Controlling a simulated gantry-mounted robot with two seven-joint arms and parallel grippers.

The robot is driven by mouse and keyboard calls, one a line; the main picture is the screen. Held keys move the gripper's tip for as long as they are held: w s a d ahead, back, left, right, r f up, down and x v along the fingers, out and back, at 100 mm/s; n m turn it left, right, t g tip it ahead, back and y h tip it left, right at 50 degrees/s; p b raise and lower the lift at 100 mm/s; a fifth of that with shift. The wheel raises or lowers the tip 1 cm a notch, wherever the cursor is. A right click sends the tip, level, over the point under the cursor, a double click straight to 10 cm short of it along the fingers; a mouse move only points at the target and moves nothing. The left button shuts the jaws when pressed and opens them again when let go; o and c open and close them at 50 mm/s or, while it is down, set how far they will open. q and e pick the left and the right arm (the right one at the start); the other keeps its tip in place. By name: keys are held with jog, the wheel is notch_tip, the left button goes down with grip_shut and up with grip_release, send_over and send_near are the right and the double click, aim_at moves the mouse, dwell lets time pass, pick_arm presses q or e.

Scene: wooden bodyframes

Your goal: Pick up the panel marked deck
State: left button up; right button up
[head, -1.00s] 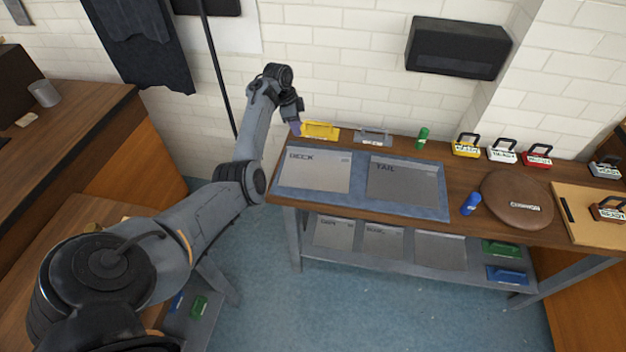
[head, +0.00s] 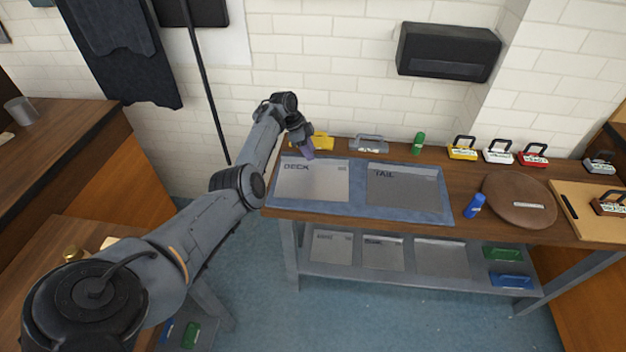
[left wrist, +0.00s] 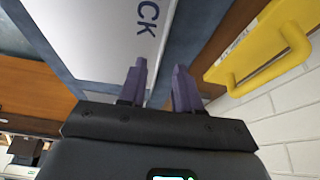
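The panel marked DECK (head: 312,182) is a flat grey sheet lying on the left half of a blue mat on the workbench. In the left wrist view the panel (left wrist: 95,35) shows pale, with the letters "CK" visible. My left gripper (head: 309,154) is above the panel's far edge. In the left wrist view its two purple fingers (left wrist: 160,85) are apart with nothing between them. I cannot tell whether they touch the panel. My right gripper is not in view.
A panel marked TAIL (head: 403,190) lies beside it on the blue mat (head: 360,205). A yellow handled block (head: 324,141) stands just behind my left gripper and also shows in the left wrist view (left wrist: 255,50).

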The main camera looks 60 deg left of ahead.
aim_at(313, 178)
pick_arm(q)
jog(key=shift+b+x, duration=0.55)
jog(key=shift+x, duration=1.2)
jog(key=shift+c, duration=0.3)
grip_shut()
jog(key=shift+f, duration=0.15)
